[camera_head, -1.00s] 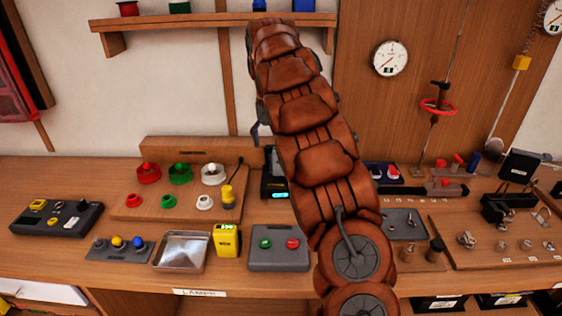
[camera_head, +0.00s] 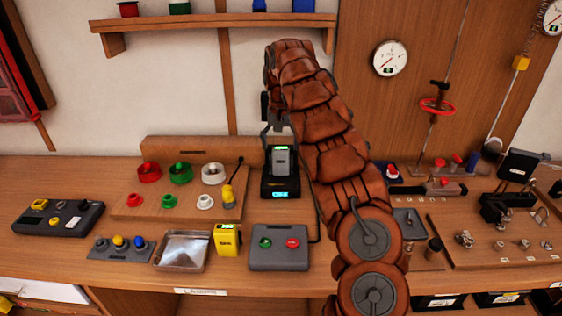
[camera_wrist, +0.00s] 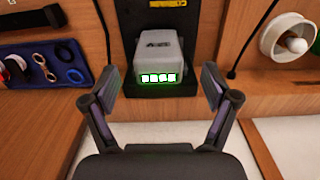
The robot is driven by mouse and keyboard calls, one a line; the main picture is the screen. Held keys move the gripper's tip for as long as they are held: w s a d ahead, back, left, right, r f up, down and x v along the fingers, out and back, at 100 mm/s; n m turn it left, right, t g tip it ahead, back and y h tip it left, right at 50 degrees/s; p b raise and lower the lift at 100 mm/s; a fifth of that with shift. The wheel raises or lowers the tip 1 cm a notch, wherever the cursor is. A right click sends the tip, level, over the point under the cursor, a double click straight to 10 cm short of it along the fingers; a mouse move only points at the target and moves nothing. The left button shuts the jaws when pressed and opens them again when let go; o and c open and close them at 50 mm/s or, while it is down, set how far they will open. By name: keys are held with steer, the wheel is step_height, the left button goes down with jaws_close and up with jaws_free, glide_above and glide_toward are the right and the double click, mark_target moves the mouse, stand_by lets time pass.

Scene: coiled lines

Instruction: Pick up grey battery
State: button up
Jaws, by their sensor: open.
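The grey battery (camera_head: 282,160) sits upright in a black charger (camera_head: 281,188) on the bench, with green light at its top and a blue-lit display on the charger's front. In the wrist view the grey battery (camera_wrist: 158,58) shows lit green-white bars and lies ahead, between the line of the two fingers. My gripper (camera_wrist: 162,88) is open and empty, with its fingertips apart from the battery. In the head view my gripper (camera_head: 276,130) is just above and behind the battery, partly hidden by my arm.
A yellow battery (camera_head: 227,240) stands near the front beside a metal tray (camera_head: 181,251) and a grey button box (camera_head: 278,247). A lamp-socket board (camera_head: 178,192) is left of the charger. A shelf (camera_head: 215,22) hangs above. Several small parts lie at right.

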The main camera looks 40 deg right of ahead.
mark_target(281, 151)
steer(key=shift+s+f+p, duration=0.25)
steer(key=shift+f+p, duration=0.35)
steer(key=shift+f, duration=0.45)
steer(key=shift+f+p, duration=0.45)
steer(key=shift+f, duration=1.25)
steer(key=c, duration=1.5)
steer(key=shift+r, duration=0.15)
step_height(281, 151, up, 9)
steer(key=shift+a+f+b, duration=0.1)
steer(key=shift+f+b, duration=0.05)
steer(key=shift+b, duration=0.8)
steer(key=shift+r, duration=0.85)
